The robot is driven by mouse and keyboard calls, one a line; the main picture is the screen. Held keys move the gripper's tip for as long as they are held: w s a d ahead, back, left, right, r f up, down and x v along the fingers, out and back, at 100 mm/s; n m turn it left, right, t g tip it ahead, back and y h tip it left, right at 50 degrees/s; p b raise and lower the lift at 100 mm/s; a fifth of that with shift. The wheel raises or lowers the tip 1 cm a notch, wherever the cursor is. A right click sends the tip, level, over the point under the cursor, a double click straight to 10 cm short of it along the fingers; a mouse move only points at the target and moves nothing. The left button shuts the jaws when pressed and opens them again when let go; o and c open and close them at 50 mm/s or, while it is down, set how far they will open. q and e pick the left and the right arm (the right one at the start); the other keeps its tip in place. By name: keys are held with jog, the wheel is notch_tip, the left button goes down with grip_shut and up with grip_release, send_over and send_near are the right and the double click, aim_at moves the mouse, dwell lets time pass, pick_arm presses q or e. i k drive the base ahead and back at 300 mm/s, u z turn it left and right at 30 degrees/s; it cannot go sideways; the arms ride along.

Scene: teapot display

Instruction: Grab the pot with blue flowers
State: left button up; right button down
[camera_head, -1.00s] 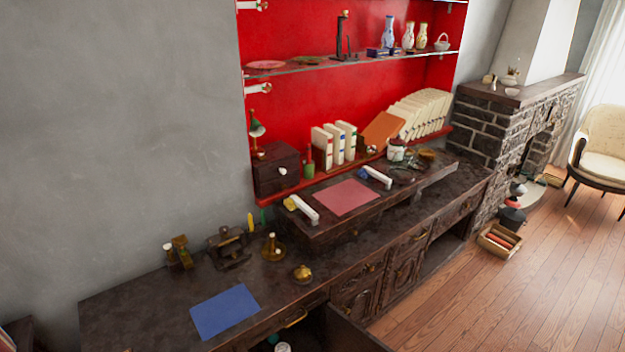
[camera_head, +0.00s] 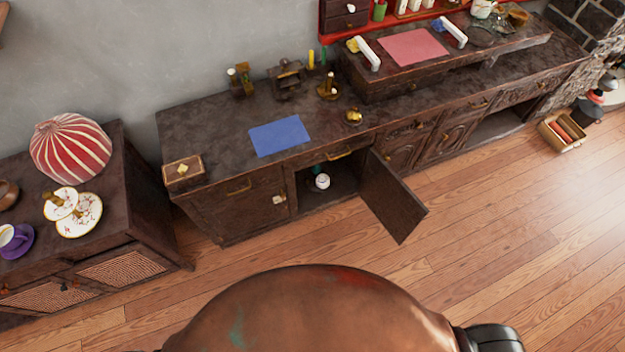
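A small white pot (camera_head: 322,181) stands inside the open cabinet under the long dark counter, with something teal behind it. It is too small to make out any flowers on it. Another white pot (camera_head: 482,9) stands on the raised shelf at the top right, partly cut off by the frame edge; its pattern is not clear either. Neither of my grippers is in view.
The cabinet door (camera_head: 394,197) hangs open toward the room. A blue sheet (camera_head: 280,136) and small brass items lie on the counter (camera_head: 215,125). A side cabinet (camera_head: 125,195) at left bears a striped red-white object (camera_head: 70,148). The wooden floor (camera_head: 480,220) is clear.

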aim_at(323, 181)
jog(key=z, duration=0.15)
jog(key=k, duration=0.25)
jog(key=z, duration=1.05)
jog(key=k, duration=1.1)
jog(key=z, duration=0.55)
jog(key=i, duration=1.2)
jog(key=u, duration=1.15)
jog(key=i, duration=0.95)
jog(key=u, duration=1.4)
jog(key=i, duration=0.3)
jog(key=u, duration=0.25)
